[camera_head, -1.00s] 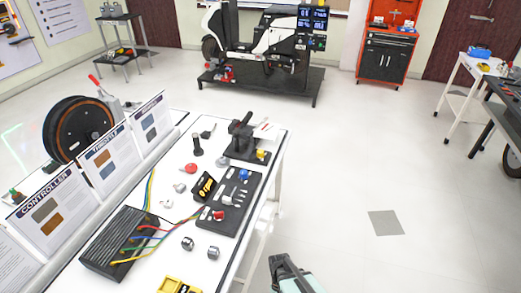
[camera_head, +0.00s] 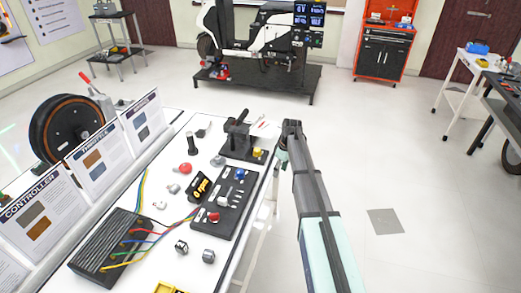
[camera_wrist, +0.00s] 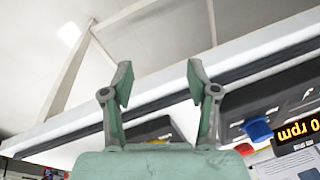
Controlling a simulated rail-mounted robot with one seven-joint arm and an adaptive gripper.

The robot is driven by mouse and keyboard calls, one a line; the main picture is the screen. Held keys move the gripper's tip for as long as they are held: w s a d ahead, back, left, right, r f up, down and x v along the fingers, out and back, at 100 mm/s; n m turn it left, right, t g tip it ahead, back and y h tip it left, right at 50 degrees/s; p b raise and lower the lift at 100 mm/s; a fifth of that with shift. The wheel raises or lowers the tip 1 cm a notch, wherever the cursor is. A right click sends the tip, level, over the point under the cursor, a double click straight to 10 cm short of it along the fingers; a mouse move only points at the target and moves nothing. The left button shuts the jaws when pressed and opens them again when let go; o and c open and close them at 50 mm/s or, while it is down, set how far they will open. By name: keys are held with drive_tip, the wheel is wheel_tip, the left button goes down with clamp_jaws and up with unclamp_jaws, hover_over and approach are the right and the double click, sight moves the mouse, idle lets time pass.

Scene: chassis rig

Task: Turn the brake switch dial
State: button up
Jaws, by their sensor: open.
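Two coloured knobs stand on the black control panel (camera_head: 232,210): a blue knob (camera_head: 239,174) and a red knob (camera_head: 213,217). A yellow knob (camera_head: 258,153) sits on a separate black base (camera_head: 237,148) with a dark lever mechanism (camera_head: 238,132). No label is legible that tells which is the brake switch dial. My gripper (camera_head: 288,136) is at the table's right edge, right of the yellow knob. In the wrist view, my gripper (camera_wrist: 160,84) is open and empty, its fingers over the table edge. The blue knob (camera_wrist: 257,131) shows right of the fingers there.
A red button (camera_head: 185,168), loose metal parts and a black finned controller box (camera_head: 112,248) with coloured wires share the table. Sign boards (camera_head: 92,167) line its left side.

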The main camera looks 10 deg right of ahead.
drive_tip(key=w+r+n, duration=0.1)
drive_tip(key=w+r, duration=0.6)
drive_tip(key=r, duration=0.2)
wheel_tip(320, 180, up, 12)
drive_tip(key=n+h, duration=0.2)
drive_tip(key=n, duration=0.1)
hover_over(257, 150)
drive_tip(key=shift+t, duration=0.3)
wheel_tip(257, 150, down, 17)
drive_tip(key=p, duration=0.4)
drive_tip(key=shift+w+p, duration=0.15)
drive_tip(key=shift+p, duration=0.25)
drive_tip(key=shift+c, duration=0.3)
drive_tip(key=shift+f, duration=0.1)
clamp_jaws()
